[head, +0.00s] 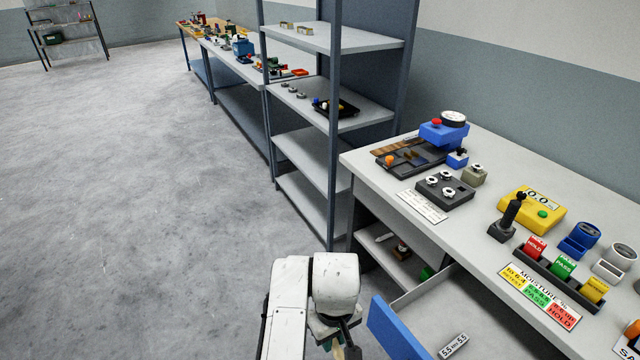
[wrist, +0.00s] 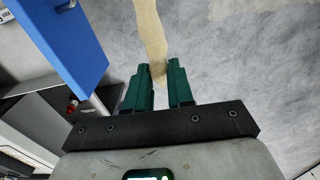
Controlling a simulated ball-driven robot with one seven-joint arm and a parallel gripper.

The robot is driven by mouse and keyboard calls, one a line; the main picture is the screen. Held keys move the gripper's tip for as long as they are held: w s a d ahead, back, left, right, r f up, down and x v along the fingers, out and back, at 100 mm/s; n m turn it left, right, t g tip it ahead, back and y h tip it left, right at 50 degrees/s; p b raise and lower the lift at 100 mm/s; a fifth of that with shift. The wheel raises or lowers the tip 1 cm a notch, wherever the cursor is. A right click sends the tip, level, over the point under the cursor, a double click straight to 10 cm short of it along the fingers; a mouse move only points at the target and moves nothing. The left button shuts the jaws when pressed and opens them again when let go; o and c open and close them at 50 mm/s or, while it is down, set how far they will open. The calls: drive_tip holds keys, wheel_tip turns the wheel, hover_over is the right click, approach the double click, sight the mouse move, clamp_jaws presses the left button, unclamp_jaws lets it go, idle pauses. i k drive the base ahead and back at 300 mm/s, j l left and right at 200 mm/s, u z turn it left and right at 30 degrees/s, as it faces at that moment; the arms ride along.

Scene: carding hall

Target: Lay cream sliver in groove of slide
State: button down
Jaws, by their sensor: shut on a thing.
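My gripper (wrist: 160,82) is shut on the cream sliver (wrist: 150,35), a soft pale strip that runs up out of the wrist view from between the green fingers. In the head view my gripper (head: 340,345) is low at the bottom edge, left of the open drawer and below the bench top; only a little of the sliver shows there. A dark flat piece with an orange knob (head: 405,158) lies on the bench beside a blue device with a round dial (head: 445,130). It may be the slide; I cannot make out its groove clearly.
The open drawer with a blue front (head: 395,330) stands out from the bench (head: 470,225). A grey shelf rack (head: 345,140) stands behind. A dark block with white rings (head: 444,190), a yellow meter (head: 532,209) and a black-handled lever (head: 510,215) stand on the bench. The floor left is clear.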

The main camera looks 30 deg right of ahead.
sight(411, 157)
drive_tip(key=i+j+u, duration=0.1)
drive_tip(key=i, duration=0.4)
drive_tip(key=i+j+u, duration=0.15)
drive_tip(key=i, duration=0.35)
drive_tip(key=i+j+u, duration=0.1)
drive_tip(key=i, duration=0.45)
drive_tip(key=i+j+z, duration=0.1)
drive_tip(key=i+z, duration=0.3)
drive_tip(key=i+j+z, duration=0.2)
drive_tip(key=z, duration=0.25)
drive_tip(key=i+j+z, duration=0.25)
drive_tip(key=z, duration=0.15)
drive_tip(key=i+j+z, duration=0.15)
drive_tip(key=j+z, duration=0.25)
